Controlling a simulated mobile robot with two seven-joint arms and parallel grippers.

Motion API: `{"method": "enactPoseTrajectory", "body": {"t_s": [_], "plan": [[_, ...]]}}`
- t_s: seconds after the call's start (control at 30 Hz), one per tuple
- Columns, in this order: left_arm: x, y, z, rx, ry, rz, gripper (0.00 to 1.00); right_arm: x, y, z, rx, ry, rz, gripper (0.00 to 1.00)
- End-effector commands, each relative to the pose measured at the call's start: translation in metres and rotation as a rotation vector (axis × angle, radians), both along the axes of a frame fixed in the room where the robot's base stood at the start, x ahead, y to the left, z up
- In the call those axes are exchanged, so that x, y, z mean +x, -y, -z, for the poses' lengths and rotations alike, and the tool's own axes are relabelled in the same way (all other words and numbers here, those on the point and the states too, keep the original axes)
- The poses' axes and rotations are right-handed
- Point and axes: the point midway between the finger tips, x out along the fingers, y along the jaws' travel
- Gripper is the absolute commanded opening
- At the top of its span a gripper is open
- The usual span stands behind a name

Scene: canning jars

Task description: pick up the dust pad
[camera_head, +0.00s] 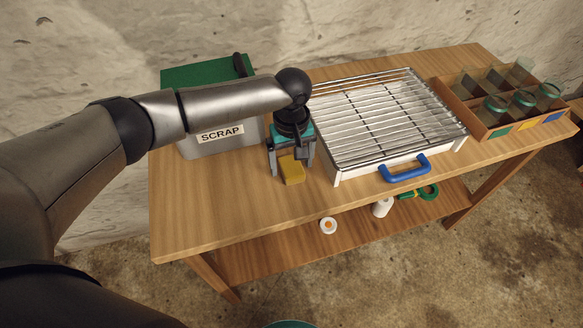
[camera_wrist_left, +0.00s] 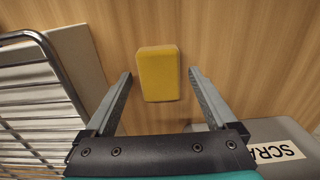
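The dust pad (camera_head: 292,170) is a yellow block on the wooden table, in front of the scrap bin. It also shows in the left wrist view (camera_wrist_left: 158,73), lying on bare wood between and just beyond my fingertips. My left gripper (camera_head: 290,169) points down over the pad. Its two fingers (camera_wrist_left: 160,75) are spread wide with a gap on each side of the pad, and nothing is held. My right gripper is not in view.
The grey scrap bin (camera_head: 214,142) with a green lid (camera_head: 200,73) stands behind my gripper. A wire rack tray (camera_head: 385,115) with a blue handle (camera_head: 404,170) is close on the right. A divided wooden crate (camera_head: 470,118) holds several glass jars. The table's front left (camera_head: 190,215) is clear.

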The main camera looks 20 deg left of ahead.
Motion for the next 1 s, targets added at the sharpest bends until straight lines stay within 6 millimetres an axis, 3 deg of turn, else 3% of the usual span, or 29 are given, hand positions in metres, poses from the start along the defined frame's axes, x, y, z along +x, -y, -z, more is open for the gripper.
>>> {"method": "enactPoseTrajectory", "body": {"t_s": [0.07, 0.7, 1.0], "plan": [[0.0000, 0.0000, -0.0001, 0.000, 0.000, 0.000, 0.81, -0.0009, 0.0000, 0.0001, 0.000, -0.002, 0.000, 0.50], [0.0000, -0.0004, -0.0002, 0.000, 0.000, 0.000, 0.09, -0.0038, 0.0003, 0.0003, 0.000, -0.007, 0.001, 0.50], [0.0003, -0.0003, -0.0048, 0.000, 0.000, 0.000, 0.08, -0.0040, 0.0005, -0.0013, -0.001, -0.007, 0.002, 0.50]]}}
